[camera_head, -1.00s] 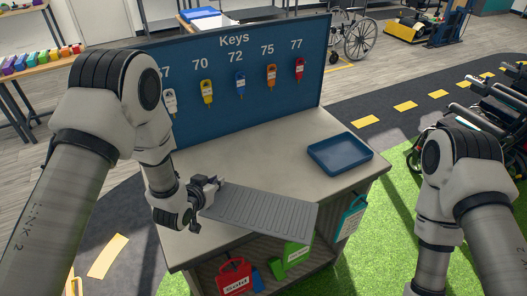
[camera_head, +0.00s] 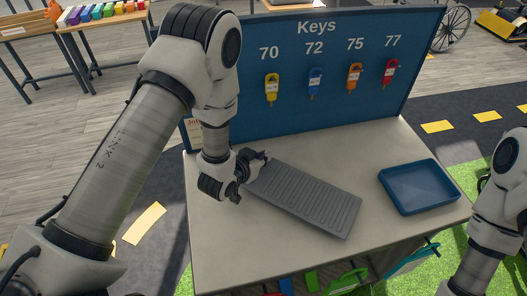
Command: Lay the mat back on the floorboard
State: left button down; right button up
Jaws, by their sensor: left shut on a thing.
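The grey ribbed mat (camera_head: 305,197) is over the pale tabletop of the key stand (camera_head: 225,250), slanting down to the right in the picture. My left gripper (camera_head: 257,162) is shut on the mat's upper left end. Whether the mat touches the tabletop, I cannot tell. My right arm shows at the right edge, but its gripper is out of view. No scooter floorboard can be made out in this view.
A blue tray (camera_head: 420,187) sits on the right of the tabletop. A blue key board (camera_head: 335,75) with several coloured key tags stands behind. Coloured bags hang below the front edge. The tabletop's front left is clear.

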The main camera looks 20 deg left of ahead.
pick_arm(q)
jog(key=shift+s+f, duration=0.1)
jog(key=shift+f, duration=0.65)
jog(key=shift+w+a, duration=0.1)
jog(key=shift+w, duration=0.25)
jog(key=c, duration=1.6)
grip_release()
jog(key=shift+w+a+f, duration=0.1)
jog(key=shift+w+f, duration=0.05)
jog(key=shift+f, duration=0.05)
jog(key=o, duration=0.4)
jog(key=shift+s+r, duration=0.2)
jog(key=shift+s, duration=0.1)
